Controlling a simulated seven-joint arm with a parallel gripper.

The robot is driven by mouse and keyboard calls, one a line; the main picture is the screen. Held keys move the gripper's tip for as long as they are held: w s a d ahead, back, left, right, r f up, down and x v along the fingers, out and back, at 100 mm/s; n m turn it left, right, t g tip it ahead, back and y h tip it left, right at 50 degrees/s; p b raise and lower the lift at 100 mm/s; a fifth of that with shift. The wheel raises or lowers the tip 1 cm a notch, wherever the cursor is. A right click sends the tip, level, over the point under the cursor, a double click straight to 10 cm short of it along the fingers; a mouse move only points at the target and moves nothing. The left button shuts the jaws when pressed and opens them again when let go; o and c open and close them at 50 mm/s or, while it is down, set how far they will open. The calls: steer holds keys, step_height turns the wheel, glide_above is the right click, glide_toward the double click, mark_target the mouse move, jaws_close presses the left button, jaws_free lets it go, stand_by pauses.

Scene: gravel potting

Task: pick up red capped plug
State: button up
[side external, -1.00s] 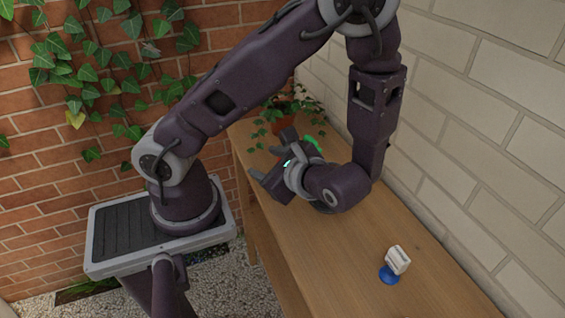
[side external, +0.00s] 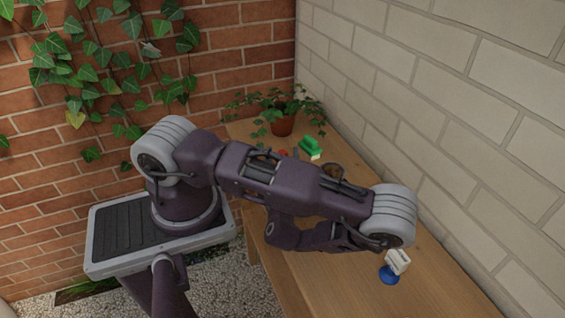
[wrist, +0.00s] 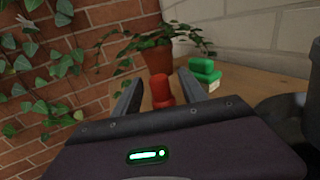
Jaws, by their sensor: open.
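The red capped plug (wrist: 162,92) stands upright on the table in the wrist view, with a rounded top and a wider collar below it. My gripper (wrist: 159,79) is open, with one dark finger to the left of the plug and one to the right. The plug shows in the gap between them, and I cannot tell how far ahead of the fingertips it is. Its lower part is hidden by my gripper's body. In the side view only a small red bit of the plug (side external: 283,152) shows; my arm covers most of that area.
A green block-like piece with a pale part (side external: 311,146) stands right of the plug. A potted plant (side external: 284,126) is behind it, near the brick walls. A white piece on a blue base (side external: 397,262) stands at the table's near end (side external: 440,290).

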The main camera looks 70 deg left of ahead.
jaws_close()
